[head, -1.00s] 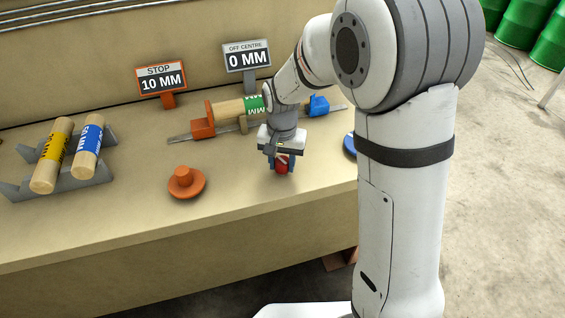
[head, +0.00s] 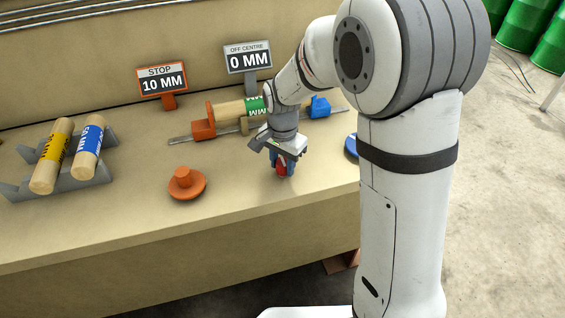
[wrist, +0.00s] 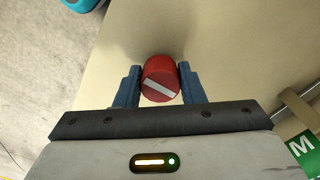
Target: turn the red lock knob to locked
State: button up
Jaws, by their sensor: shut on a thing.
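The red lock knob (wrist: 160,72) stands on the bench top (head: 120,225), with a white bar across its top face that runs at a slant in the wrist view. In the head view the knob (head: 282,170) shows only partly below my gripper (head: 281,164). My gripper points down over it. In the wrist view its two blue fingers (wrist: 160,86) are on either side of the knob, shut on it. No locked or unlocked marking is visible around the knob.
An orange knob (head: 187,185) stands left of my gripper. Behind it, a wooden log with a green label (head: 228,110) lies between orange and blue (head: 320,106) blocks. Signs read STOP 10 MM (head: 162,80) and OFF CENTRE 0 MM (head: 248,58). Two labelled logs (head: 88,148) rest on grey cradles.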

aim_at(283, 162)
jog(key=o, duration=1)
jog(key=shift+r, duration=0.1)
notch_tip(283, 162, up, 8)
jog(key=shift+f, duration=0.15)
jog(key=s+d+r+n+t, duration=0.1)
jog(key=s+d+n, duration=0.1)
jog(key=s+d, duration=0.2)
jog(key=s+d+r+n, duration=0.1)
jog(key=s+d+n, duration=0.1)
jog(key=s+d, duration=0.3)
jog(key=s+d+r+n+t, duration=0.1)
jog(key=s+d+n, duration=0.2)
jog(key=s, duration=0.6)
jog(key=shift+s+d+r+t, duration=0.1)
jog(key=shift+s+d+t, duration=0.1)
jog(key=shift+d, duration=0.45)
jog(key=shift+s+d+t, duration=0.1)
jog(key=shift+s+d, duration=0.05)
jog(key=shift+d, duration=0.45)
